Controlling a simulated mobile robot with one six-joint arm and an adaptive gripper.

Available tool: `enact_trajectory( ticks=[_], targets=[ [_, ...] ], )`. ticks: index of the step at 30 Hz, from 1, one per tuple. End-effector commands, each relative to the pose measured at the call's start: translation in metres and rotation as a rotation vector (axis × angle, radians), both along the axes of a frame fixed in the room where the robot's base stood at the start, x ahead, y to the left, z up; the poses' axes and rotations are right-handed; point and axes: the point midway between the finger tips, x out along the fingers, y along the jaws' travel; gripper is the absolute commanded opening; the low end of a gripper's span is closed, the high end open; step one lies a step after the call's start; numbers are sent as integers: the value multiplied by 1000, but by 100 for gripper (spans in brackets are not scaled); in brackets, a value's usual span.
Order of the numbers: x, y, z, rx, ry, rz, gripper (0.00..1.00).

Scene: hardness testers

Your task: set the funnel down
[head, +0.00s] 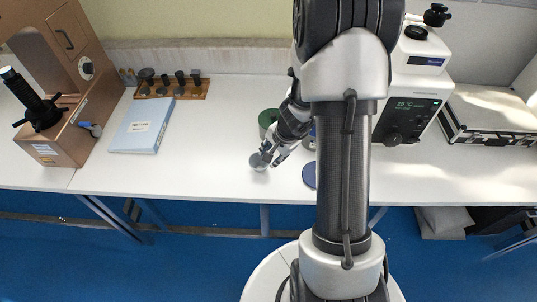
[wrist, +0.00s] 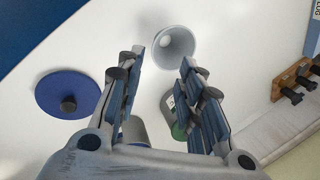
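The funnel (wrist: 178,40) is a pale grey-white, cup-like piece just beyond my fingertips in the wrist view. In the head view the funnel (head: 258,163) is at the white bench top, towards its front edge. My gripper (wrist: 164,64) has its two fingers spread, with a gap between the tips. The funnel shows near the right fingertip, and I see no finger closed on it. In the head view my gripper (head: 271,153) is just above and right of the funnel. The funnel's exact contact with the bench is hard to tell.
A green-topped container (head: 267,118) stands close behind my gripper. A blue disc (head: 309,175) with a dark knob (wrist: 68,104) lies to the right. A binder (head: 143,126) and a wooden rack (head: 190,90) are further left. A tester (head: 412,105) stands right. Bench left of the funnel is clear.

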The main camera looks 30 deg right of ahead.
Motion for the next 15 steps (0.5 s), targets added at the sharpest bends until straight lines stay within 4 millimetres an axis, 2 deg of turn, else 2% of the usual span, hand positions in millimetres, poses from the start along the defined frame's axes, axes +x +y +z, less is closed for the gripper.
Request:
enact_trajectory(
  ticks=[1, 5, 8, 11, 15],
  targets=[
    [-3, -1, 9, 0, 0, -1, 34],
    [-6, -1, 19, 0, -1, 1, 34],
    [-2, 8, 35, -4, -21, 44, 34],
    [4, 32, 71, -19, -66, 159, 34],
    [-4, 86, 142, -58, -137, 416, 34]
  ],
)
